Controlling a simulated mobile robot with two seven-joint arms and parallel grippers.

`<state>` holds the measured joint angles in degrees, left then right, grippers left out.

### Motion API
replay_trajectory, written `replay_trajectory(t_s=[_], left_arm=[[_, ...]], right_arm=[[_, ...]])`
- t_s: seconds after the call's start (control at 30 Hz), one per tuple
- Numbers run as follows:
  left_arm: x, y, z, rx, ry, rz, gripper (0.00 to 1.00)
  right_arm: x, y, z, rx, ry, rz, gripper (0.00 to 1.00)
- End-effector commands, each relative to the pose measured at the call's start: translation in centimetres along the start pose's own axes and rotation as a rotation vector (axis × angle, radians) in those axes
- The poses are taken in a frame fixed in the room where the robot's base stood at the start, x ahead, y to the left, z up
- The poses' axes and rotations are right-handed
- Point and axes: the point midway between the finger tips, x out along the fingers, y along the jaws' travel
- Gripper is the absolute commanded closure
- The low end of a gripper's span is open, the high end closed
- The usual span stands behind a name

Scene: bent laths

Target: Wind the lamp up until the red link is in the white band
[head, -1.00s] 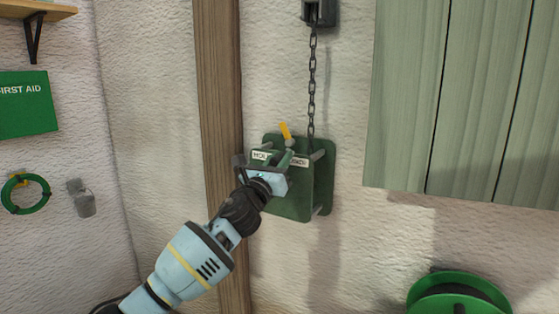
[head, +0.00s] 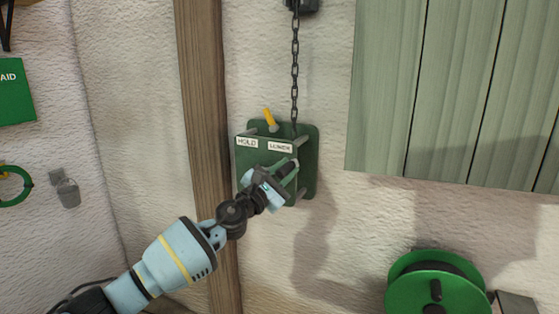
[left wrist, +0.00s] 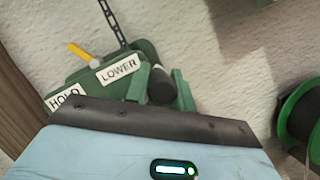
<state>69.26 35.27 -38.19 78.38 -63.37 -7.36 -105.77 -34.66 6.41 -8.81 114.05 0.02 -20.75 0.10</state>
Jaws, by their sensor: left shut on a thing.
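The green winch (head: 245,170) is fixed to the wall, with HOLD and LOWER labels on top. Its yellow lever (head: 268,117) leans to the left, toward the HOLD side; it also shows in the left wrist view (left wrist: 79,52). A dark chain (head: 295,70) runs straight up from the winch. My left gripper (head: 284,172) is at the lower right of the winch's front, shut on the dark crank handle (left wrist: 160,86). The crank's arm is mostly hidden. The lamp, red link and white band are not visible. My right gripper is out of view.
A wooden post (head: 205,130) stands close left of the winch. Green shutter boards (head: 455,95) are at the upper right. A green reel (head: 438,285) is at the lower right. A dark bracket (head: 303,5) holds the chain's top. Bare wall lies between winch and reel.

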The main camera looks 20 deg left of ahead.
Motion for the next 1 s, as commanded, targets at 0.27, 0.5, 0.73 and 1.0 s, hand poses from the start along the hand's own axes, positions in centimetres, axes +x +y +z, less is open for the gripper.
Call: replay_trajectory(t_s=[0.27,0.5,0.73,1.0], left_arm=[[-1.0,-2.6,-2.4,0.246,0.005,-0.108,1.0],[-1.8,-4.4,-4.3,0.458,0.004,-0.196,1.0],[-2.7,-5.6,-6.4,0.646,0.004,-0.277,1.0],[-3.5,-6.2,-8.3,0.82,0.003,-0.349,1.0]], right_arm=[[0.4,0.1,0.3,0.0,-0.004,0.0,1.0],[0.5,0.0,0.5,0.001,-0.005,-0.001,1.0],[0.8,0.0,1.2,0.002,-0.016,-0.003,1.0],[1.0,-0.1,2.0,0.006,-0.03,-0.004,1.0]])
